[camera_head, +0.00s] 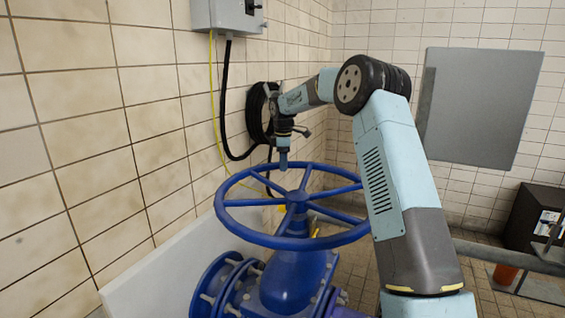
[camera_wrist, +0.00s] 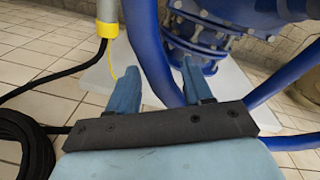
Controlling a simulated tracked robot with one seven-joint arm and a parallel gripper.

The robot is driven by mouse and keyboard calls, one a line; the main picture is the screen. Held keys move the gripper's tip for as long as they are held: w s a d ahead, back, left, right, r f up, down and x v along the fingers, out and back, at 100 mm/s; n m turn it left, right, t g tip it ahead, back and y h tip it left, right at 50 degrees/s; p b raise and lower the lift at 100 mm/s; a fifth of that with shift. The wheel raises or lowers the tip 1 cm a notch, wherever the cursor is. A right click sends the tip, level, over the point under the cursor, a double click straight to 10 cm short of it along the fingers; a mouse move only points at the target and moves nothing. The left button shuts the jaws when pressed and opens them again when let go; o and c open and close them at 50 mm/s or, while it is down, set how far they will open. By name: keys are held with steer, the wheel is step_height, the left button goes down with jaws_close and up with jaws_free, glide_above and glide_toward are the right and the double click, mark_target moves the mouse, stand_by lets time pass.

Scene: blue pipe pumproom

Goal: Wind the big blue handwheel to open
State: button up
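The big blue handwheel (camera_head: 297,199) lies nearly level on top of a blue valve (camera_head: 290,280), with spokes running from its hub to a round rim. My gripper (camera_head: 283,163) points down at the wheel's far side, close above the rim there. In the wrist view, my gripper's two blue fingers (camera_wrist: 158,75) are spread apart. A blue bar of the handwheel (camera_wrist: 148,45) passes between them; I cannot tell if either finger touches it or whether it is rim or spoke. More wheel bars show at the right (camera_wrist: 290,75).
A tiled wall stands close at the left, with a grey box (camera_head: 228,15) and a coiled black hose (camera_head: 258,115). A grey panel (camera_head: 480,105) hangs at the back. A dark cabinet (camera_head: 530,215) stands far right. A yellow-collared pipe (camera_wrist: 107,28) is near the gripper.

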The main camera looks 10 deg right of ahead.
steer(key=shift+o, duration=0.4)
step_height(320, 180, up, 14)
steer(key=s, duration=0.1)
steer(key=shift+f, duration=0.15)
stand_by(0.4)
